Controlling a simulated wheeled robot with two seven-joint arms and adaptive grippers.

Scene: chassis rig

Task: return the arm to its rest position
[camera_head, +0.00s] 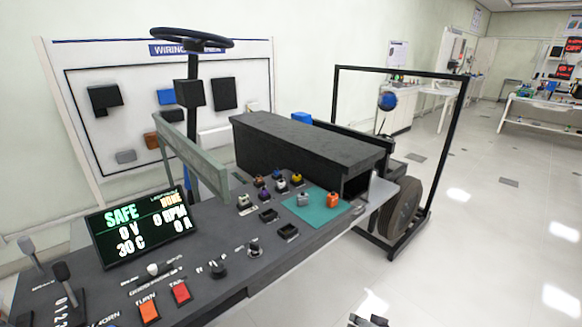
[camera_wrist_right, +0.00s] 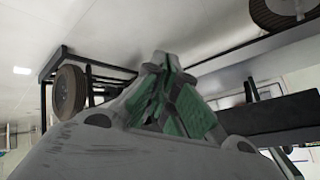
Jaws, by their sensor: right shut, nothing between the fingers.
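My right gripper (camera_wrist_right: 165,62) fills the middle of the right wrist view. Its grey fingers with green pads come together at the tips, shut with nothing between them. The rest of my right arm is out of the head view. My left gripper is not in view.
A dark console (camera_head: 210,285) carries a screen (camera_head: 142,228), buttons and levers. A steering wheel (camera_head: 192,38) rises behind it. A long dark box (camera_head: 300,145), a black frame (camera_head: 448,150) and a wheel (camera_head: 404,210) stand beyond. The floor (camera_head: 490,265) at right is clear.

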